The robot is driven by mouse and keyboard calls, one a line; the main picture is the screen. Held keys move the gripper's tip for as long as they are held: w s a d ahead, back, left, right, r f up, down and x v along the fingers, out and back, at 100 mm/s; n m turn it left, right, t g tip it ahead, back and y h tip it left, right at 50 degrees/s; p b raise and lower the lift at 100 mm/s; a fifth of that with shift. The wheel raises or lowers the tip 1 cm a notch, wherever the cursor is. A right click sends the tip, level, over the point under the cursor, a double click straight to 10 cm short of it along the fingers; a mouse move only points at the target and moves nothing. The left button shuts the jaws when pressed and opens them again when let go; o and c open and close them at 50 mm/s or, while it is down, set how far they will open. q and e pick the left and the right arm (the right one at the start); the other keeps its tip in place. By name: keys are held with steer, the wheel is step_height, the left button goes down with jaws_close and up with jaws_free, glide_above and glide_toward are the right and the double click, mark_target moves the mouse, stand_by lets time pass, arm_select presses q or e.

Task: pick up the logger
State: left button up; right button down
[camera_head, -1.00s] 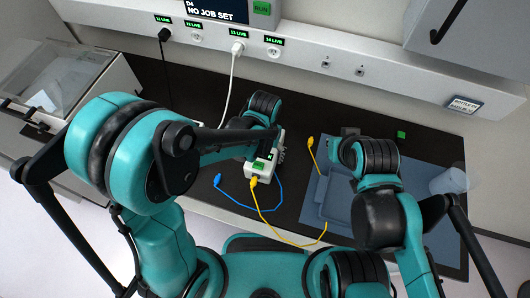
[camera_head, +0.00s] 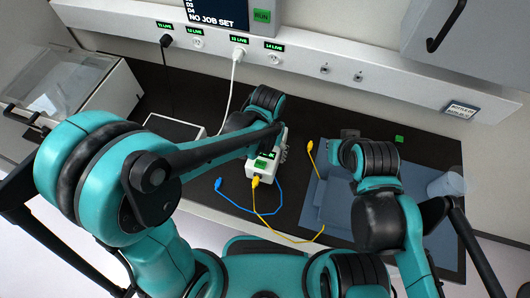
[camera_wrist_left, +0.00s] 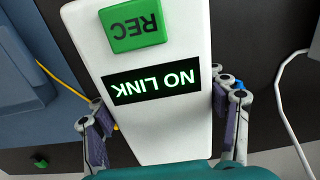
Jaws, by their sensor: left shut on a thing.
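The logger (camera_head: 262,166) is a white box with a green button and a small dark display. It is on the dark bench at the middle of the head view. In the left wrist view the logger (camera_wrist_left: 160,80) fills the middle, with a green REC button and a display reading NO LINK. My left gripper (camera_wrist_left: 165,125) is shut on it, one finger on each side. In the head view my left arm hides most of that grip. My right gripper (camera_head: 350,134) is over the blue-grey mat, mostly hidden by its own wrist.
A yellow cable (camera_head: 254,198) is at the logger's near end, with a blue cable (camera_head: 248,207) beside it. A blue-grey mat (camera_head: 335,210) and a clear cup (camera_head: 447,185) are at right. A white-rimmed dark tray (camera_head: 175,128) stands left, below the socket rail (camera_head: 310,66).

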arm_select(q)
steer(key=s+d+r+p, duration=0.2)
steer(key=s+d+r, duration=0.4)
steer(key=d, duration=0.3)
steer(key=shift+s+r, duration=0.15)
steer(key=shift+r, duration=0.1)
steer(key=o, duration=0.4)
steer(key=c, duration=0.7)
steer(key=shift+o, duration=0.2)
